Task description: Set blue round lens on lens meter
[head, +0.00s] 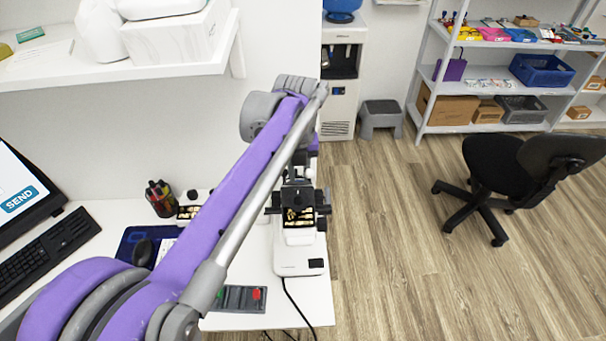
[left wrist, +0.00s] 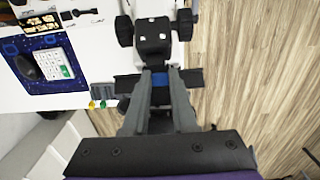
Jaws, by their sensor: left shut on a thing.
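My left gripper (left wrist: 160,82) is shut on a small blue thing (left wrist: 160,78), seen between the fingertips in the left wrist view. It is likely the blue round lens, but its round shape is hidden by the fingers. The lens meter, white and black with dark side knobs, stands on the white desk in the head view (head: 300,255). Its black part (left wrist: 153,36) lies just past the fingertips in the left wrist view. I cannot tell whether the blue thing touches it. In the head view my purple left arm hides much of this area. My right gripper is not in view.
A grey tray (head: 232,298) with a red and a green piece lies on the desk (head: 265,320). A mouse (head: 143,252), blue mat (head: 128,240), pen holder (head: 160,199) and keyboard (head: 48,255) are left. A shelf (head: 160,70) hangs above.

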